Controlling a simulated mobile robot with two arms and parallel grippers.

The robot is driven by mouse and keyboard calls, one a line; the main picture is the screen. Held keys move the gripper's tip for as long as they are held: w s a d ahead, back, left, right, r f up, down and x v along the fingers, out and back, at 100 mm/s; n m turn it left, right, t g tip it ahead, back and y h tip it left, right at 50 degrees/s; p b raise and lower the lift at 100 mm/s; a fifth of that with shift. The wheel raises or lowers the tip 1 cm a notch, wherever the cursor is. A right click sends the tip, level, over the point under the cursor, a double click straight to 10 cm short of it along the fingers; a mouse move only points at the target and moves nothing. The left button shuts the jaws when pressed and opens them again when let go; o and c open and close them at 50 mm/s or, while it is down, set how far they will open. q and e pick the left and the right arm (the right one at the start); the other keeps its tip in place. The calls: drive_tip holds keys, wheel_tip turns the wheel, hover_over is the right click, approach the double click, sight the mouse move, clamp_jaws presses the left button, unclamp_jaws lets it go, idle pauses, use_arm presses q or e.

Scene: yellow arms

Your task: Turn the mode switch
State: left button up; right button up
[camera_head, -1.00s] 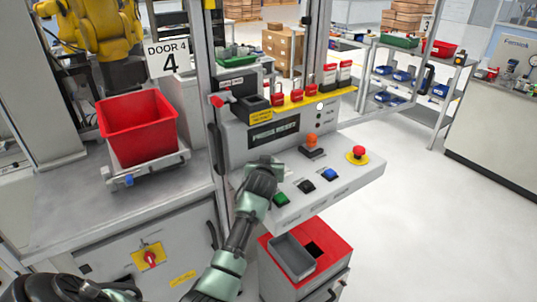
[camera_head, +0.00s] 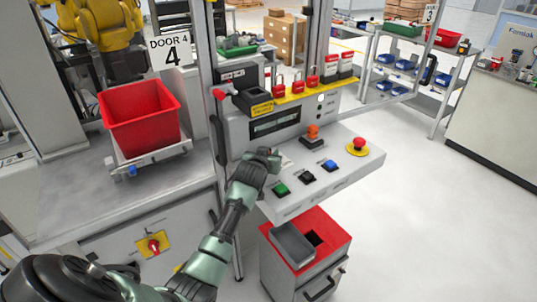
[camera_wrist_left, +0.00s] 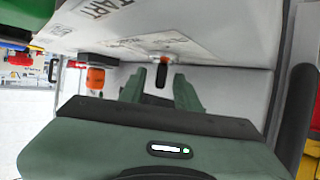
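My left gripper (camera_head: 267,155) is at the left part of the sloped control panel (camera_head: 340,178), close to its surface and hiding part of it. In the left wrist view, its two green fingers (camera_wrist_left: 160,88) are apart. A small black knob (camera_wrist_left: 163,77), likely the mode switch, shows between them against the pale panel. I cannot tell whether the fingers touch it. In the head view this knob is hidden behind the gripper. My right gripper is not in view.
The panel also carries green (camera_head: 281,189), black (camera_head: 307,178) and blue (camera_head: 331,165) buttons, an orange knob (camera_head: 312,132) and a red emergency stop (camera_head: 358,145). Red padlocks (camera_head: 297,86) hang above. A red bin (camera_head: 140,115) stands left. A red-topped cabinet (camera_head: 325,229) is below.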

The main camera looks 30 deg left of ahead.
use_arm(q)
drive_tip(key=shift+b+v, duration=0.7)
drive_tip(key=shift+v, duration=3.2)
